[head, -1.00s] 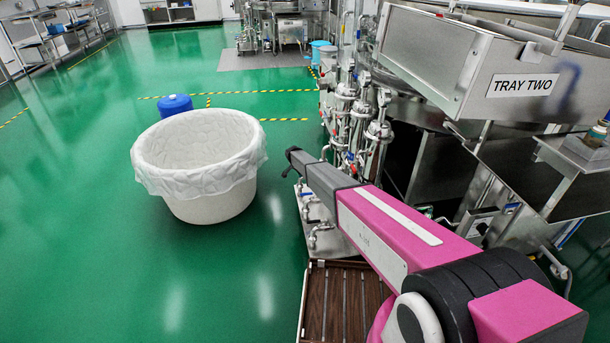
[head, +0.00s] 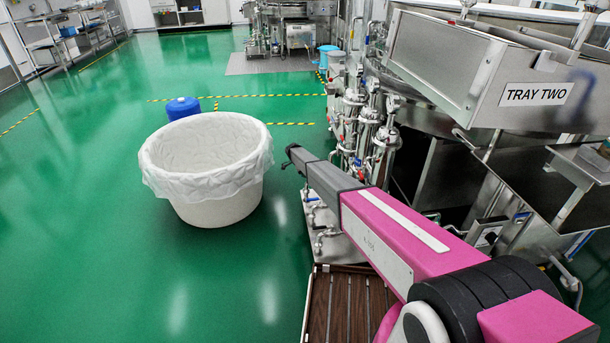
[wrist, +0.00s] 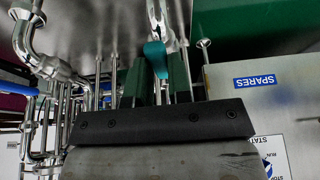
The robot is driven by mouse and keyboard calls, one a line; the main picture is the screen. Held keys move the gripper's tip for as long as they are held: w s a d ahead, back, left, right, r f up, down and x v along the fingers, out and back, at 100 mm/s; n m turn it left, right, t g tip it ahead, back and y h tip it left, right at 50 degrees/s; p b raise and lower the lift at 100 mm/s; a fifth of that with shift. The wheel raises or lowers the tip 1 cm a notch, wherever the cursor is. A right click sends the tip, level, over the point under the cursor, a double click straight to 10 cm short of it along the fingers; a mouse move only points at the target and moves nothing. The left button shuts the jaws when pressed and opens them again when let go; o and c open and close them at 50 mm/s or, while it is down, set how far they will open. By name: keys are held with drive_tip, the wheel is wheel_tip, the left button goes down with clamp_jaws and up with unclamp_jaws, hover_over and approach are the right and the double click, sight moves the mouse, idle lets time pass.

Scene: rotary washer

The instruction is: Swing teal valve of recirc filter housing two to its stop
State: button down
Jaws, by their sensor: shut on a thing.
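In the wrist view a teal valve handle (wrist: 154,55) sits between the two dark green fingers of my gripper (wrist: 160,76). My gripper is shut on it near the fingertips. The handle joins a shiny metal fitting just above it in the picture. In the head view the steel filter housings and pipework (head: 368,125) stand beyond my arm. My arm hides the teal handle and the fingers there. No label for housing two is readable.
A white lined tub (head: 207,165) and a blue drum (head: 182,108) stand left on open green floor. A steel tray marked TRAY TWO (head: 455,65) overhangs at right. In the wrist view, pipes (wrist: 50,95) crowd the left and a SPARES panel (wrist: 260,105) stands right.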

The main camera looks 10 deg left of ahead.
idle(0.4)
drive_tip(key=c, duration=1)
unclamp_jaws()
drive_tip(key=shift+c, duration=0.2)
drive_tip(key=shift+r, duration=0.1)
drive_tip(key=v, duration=1)
drive_tip(key=shift+r, duration=0.3)
drive_tip(key=shift+a, duration=0.2)
